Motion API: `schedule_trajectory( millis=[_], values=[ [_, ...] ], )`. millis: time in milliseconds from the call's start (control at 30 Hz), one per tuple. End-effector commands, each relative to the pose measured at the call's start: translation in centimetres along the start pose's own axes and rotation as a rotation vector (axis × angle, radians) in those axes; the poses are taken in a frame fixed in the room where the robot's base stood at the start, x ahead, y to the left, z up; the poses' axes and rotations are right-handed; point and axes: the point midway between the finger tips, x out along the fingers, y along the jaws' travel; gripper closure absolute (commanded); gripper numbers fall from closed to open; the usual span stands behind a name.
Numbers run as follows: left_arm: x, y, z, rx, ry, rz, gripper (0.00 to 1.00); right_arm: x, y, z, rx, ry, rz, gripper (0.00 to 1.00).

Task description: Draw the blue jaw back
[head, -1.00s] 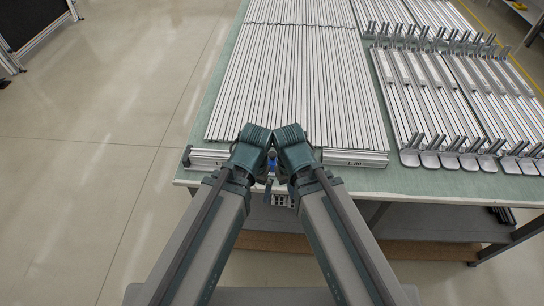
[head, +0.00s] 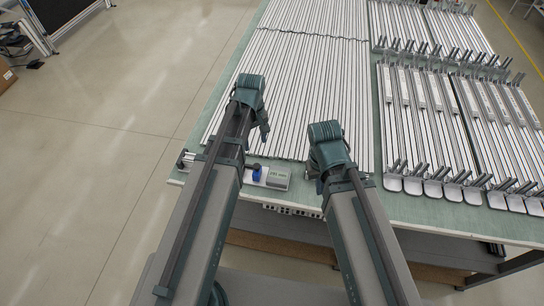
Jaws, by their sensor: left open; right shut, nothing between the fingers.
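The blue jaw (head: 257,173) is a small blue block on a pale rail at the table's front edge. It sits just left of a grey-green box with a small display (head: 278,178). My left gripper (head: 264,133) hangs over the white profiles, behind and above the blue jaw and apart from it. It is open. My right gripper (head: 318,186) is shut and empty, to the right of the display box. Its fingers are partly hidden by its own wrist. My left arm hides part of the rail to the left of the blue jaw.
A dark clamp-like end piece (head: 186,158) is at the rail's left end. Long white profiles (head: 310,85) cover the green table (head: 420,222) behind it. Metal brackets on rails (head: 440,130) fill the right side.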

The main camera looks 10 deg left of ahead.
Motion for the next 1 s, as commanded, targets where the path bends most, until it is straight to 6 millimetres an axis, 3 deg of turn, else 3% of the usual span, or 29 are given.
schedule_trajectory(
  millis=[267, 467, 1000],
  values=[
    [0.1, -0.1, -0.4, -0.026, 0.000, 0.003, 0.33, 0.1, 0.0, 0.0, 0.000, 0.000, 0.000, 1.00],
    [1.2, -0.1, -0.4, -0.024, 0.000, 0.003, 0.33, 1.2, -0.1, -0.1, -0.002, 0.000, 0.000, 1.00],
    [8.3, 0.0, -0.4, -0.023, 0.000, 0.003, 0.33, 8.3, -0.8, -0.5, -0.013, 0.000, 0.002, 1.00]
  ],
)
